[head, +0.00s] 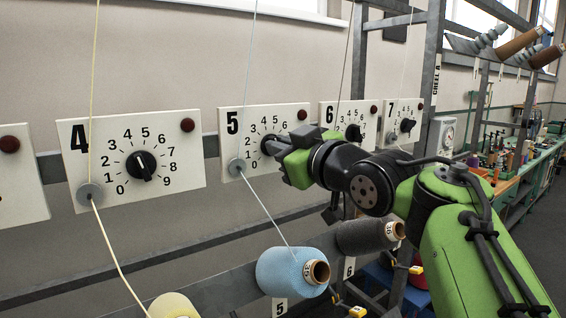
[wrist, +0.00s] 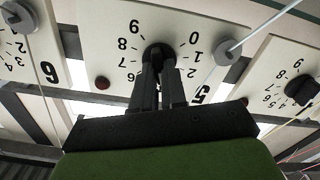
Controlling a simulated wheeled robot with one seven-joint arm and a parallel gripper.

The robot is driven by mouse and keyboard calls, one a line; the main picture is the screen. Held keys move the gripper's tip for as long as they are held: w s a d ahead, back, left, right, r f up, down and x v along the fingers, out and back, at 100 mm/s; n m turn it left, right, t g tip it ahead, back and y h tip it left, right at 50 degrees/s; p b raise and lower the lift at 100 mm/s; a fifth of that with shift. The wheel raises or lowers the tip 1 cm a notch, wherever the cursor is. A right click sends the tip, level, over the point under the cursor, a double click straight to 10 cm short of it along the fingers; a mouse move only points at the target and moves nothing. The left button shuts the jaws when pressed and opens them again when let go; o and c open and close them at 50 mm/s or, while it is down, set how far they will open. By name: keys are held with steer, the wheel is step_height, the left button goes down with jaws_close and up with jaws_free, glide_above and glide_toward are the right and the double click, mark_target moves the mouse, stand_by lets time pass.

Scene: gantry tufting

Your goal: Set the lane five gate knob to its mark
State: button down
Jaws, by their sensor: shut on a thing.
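The lane five plate (head: 292,109) is white, with a dial of printed numbers and a large 5 at its left. Its black gate knob (head: 268,146) is partly hidden by my gripper (head: 283,152) in the head view. In the wrist view, where the plate appears upside down, my gripper (wrist: 158,82) is shut on the knob (wrist: 157,52) at the dial's centre. I cannot make out a separate mark on this dial.
The lane four plate (head: 185,179) is at left, its knob pointing down. Lane six (head: 327,107) and seven (head: 418,103) plates are at right, behind my arm. A pale thread runs through the lane five grey disc (head: 236,167) to a blue yarn cone (head: 285,272) below.

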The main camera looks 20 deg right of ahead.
steer(key=shift+f+n+b, duration=0.15)
steer(key=shift+n+b, duration=1.35)
steer(key=shift+n, duration=2.3)
steer(key=shift+f+n+b, duration=0.15)
steer(key=shift+n+b, duration=1.3)
steer(key=shift+n, duration=2.35)
steer(key=shift+f+n+b, duration=0.15)
steer(key=shift+n+b, duration=1.35)
steer(key=shift+n, duration=2.3)
steer(key=c, duration=1.2)
jaws_free()
steer(key=shift+a, duration=0.1)
